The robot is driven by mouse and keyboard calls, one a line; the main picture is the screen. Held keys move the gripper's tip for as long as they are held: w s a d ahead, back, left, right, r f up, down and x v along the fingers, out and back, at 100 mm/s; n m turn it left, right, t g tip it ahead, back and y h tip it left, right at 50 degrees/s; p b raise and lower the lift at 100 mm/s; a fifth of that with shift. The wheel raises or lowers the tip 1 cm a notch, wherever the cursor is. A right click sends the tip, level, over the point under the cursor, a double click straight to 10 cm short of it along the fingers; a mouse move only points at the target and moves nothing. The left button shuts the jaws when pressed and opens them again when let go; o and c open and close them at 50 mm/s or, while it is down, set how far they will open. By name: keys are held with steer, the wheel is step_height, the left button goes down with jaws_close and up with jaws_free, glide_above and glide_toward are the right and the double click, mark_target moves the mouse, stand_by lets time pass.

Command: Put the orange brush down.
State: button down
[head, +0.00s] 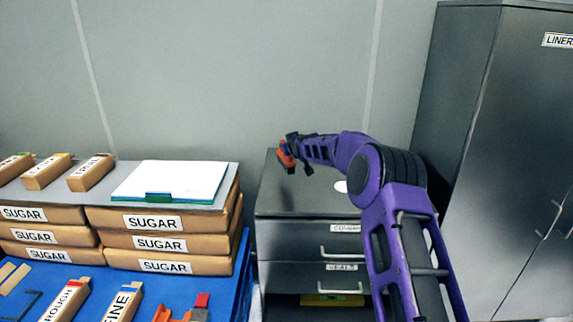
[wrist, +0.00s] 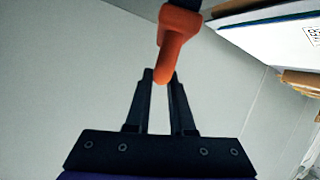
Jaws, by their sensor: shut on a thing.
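The orange brush (head: 286,158) is at the end of my arm in the head view, above the left part of the dark drawer cabinet's top. My gripper (head: 294,147) is shut on it. In the wrist view the orange handle (wrist: 172,42) lies between the two fingertips of my gripper (wrist: 161,78). The brush's dark part runs out of the top of the picture there. I cannot tell from the head view how high the brush is above the cabinet top.
The dark drawer cabinet (head: 285,230) has a mostly bare top with a white round item (head: 341,186). A tall grey cabinet (head: 490,130) stands at right.

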mark_target(287, 158)
steer(key=shift+f, duration=2.75)
steer(key=shift+f, duration=0.2)
steer(key=c, duration=0.8)
jaws_free()
steer(key=shift+r, duration=0.25)
steer(key=v, duration=1.2)
steer(key=shift+b, duration=0.35)
steer(key=shift+d, duration=0.1)
